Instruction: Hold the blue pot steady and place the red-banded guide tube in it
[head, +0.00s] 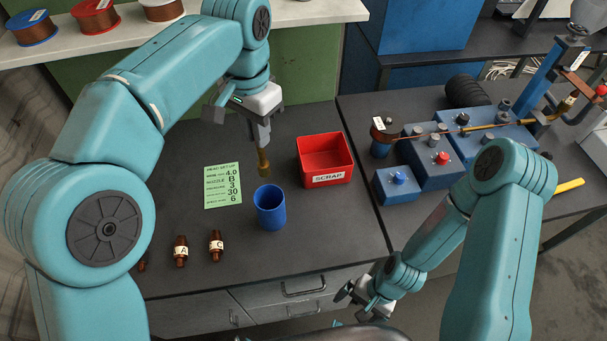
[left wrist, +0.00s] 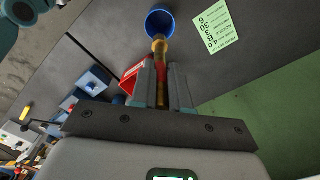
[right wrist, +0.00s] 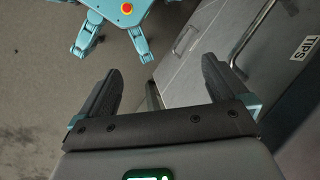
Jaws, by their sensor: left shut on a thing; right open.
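The blue pot (head: 269,208) stands upright on the dark bench; the left wrist view also shows it (left wrist: 160,22). My left gripper (head: 259,132) is shut on a brass-coloured tube (head: 264,163), which points down from the fingers. In the left wrist view the tube (left wrist: 160,52) has a reddish part between the fingers (left wrist: 163,85). Its lower end is near the pot's rim, above and behind it in the head view; it looks outside the pot. My right gripper (head: 357,296) is open and empty by the bench's front edge, away from the pot; the right wrist view shows its spread fingers (right wrist: 155,85).
A red scrap bin (head: 325,162) stands right of the pot. A green card (head: 223,187) lies to its left. Blue apparatus (head: 430,165) fills the right bench. The bench around the pot's front is clear.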

